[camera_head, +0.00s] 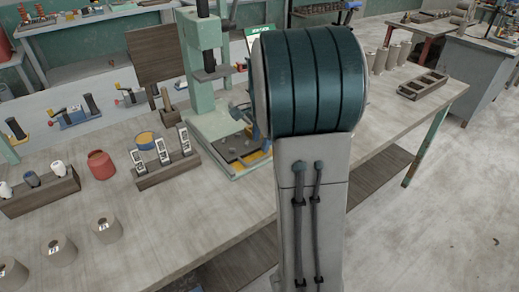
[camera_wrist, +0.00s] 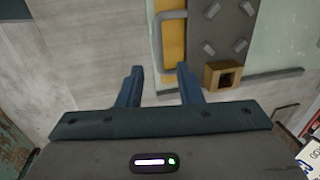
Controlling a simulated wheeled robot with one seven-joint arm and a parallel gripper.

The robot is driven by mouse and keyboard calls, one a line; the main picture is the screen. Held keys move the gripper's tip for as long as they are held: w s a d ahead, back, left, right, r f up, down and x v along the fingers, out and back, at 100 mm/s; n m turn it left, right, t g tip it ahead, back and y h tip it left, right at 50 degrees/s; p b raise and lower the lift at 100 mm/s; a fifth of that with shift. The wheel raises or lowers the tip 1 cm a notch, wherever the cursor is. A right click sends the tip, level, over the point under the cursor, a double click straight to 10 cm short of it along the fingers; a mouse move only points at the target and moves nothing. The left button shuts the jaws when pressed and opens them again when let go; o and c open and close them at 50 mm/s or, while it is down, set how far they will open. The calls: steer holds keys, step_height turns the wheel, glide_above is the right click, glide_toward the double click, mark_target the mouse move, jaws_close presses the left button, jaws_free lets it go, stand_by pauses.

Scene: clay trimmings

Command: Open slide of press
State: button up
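The light green press (camera_head: 203,45) stands on the workbench, left of my arm in the head view. At its base lies a dark plate with small grey pieces, beside a yellow part (camera_head: 258,160), partly hidden by my arm. In the wrist view the yellow slide part (camera_wrist: 174,42) carries a grey bar handle (camera_wrist: 157,40) along its left side, and the dark plate (camera_wrist: 222,28) lies to its right. My gripper (camera_wrist: 160,70) is open, with its two blue fingers apart and nothing visibly held. The handle's lower end shows near and between the fingertips; I cannot tell whether they touch.
A small wooden block with a square hole (camera_wrist: 223,75) sits right of the fingers. On the bench, a wooden rack (camera_head: 167,170), a red pot (camera_head: 101,164) and several grey cylinders stand left of the press.

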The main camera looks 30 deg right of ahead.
step_height(320, 180, up, 7)
steer(key=s, duration=0.1)
steer(key=shift+s, duration=0.15)
stand_by(0.4)
